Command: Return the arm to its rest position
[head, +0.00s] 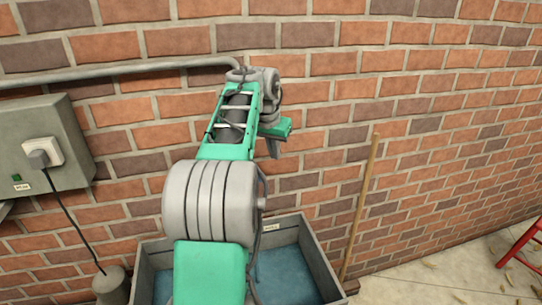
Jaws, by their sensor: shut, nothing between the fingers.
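My green and grey arm (220,200) reaches up and forward in the middle of the head view, in front of a brick wall. My gripper (274,149) is at the arm's far end, pointing down. It is small in the view and partly turned away. Its fingers are shut with nothing held. It is above and behind the grey crate in the picture, with brick wall showing around it.
A grey crate (318,262) with a blue inside stands below my arm, partly hidden by it. A wooden pole (361,205) leans on the wall to its right. A grey electrical box (45,150) with a plugged cable is at left. A red stool (522,250) stands far right.

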